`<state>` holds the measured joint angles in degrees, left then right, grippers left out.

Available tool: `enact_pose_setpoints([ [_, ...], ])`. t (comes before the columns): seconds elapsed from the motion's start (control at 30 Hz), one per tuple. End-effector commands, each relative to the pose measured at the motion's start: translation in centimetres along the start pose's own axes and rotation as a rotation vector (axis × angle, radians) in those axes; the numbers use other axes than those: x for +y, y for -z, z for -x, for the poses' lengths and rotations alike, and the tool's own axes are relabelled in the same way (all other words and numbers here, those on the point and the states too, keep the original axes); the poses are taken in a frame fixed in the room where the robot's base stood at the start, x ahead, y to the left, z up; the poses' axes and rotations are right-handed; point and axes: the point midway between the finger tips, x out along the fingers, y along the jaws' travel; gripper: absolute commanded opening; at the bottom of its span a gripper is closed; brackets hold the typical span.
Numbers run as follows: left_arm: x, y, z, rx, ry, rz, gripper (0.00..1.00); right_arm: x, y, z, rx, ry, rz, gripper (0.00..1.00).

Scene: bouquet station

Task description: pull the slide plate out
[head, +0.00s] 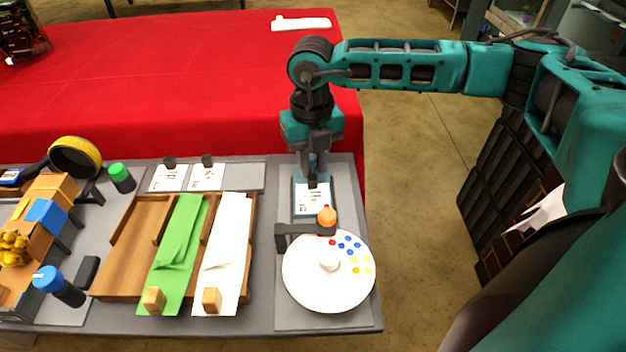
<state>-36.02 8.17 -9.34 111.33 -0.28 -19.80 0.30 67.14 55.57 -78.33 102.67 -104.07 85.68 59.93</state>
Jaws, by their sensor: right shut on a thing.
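The slide plate appears to be the small plate (298,212) with a dark teal edge and a white printed card on it, behind the round white disc (318,296). My right gripper (313,178) points down at the plate's far end. It is shut on a small dark knob there, which the fingers partly hide. The disc carries blue, yellow and red dots and a white hub. A dark bracket (296,230) with an orange knob (327,215) reaches over its far edge. My left gripper is not in view.
A wooden tray (128,262) with green and white sheets stands left of the disc. Two printed cards (207,177) lie behind it. A green-capped jar (121,178), a blue-capped bottle (60,286) and a tape roll (75,156) are further left. A red-covered table (180,80) lies behind.

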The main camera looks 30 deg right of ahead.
Motion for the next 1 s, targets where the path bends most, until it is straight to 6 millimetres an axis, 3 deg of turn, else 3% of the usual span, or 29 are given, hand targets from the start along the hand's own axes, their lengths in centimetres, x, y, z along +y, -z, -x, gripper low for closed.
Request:
enact_pose_setpoints([
  [0.33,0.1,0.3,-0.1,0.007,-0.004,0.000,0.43,-0.1,-0.4,0.1,-0.002,-0.002,0.002,0.00],
  [0.37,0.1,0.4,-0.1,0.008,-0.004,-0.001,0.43,-0.1,-0.4,0.1,-0.002,-0.002,0.002,0.26],
  [0.47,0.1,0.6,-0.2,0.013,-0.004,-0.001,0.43,-0.1,-0.4,0.1,-0.002,-0.002,0.002,0.35],
  [0.77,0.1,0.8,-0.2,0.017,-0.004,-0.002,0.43,-0.1,-0.4,0.4,-0.002,-0.002,0.001,0.35],
  [1.0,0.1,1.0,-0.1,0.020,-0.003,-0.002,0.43,-0.1,-0.4,4.3,-0.004,-0.003,0.001,0.35],
])
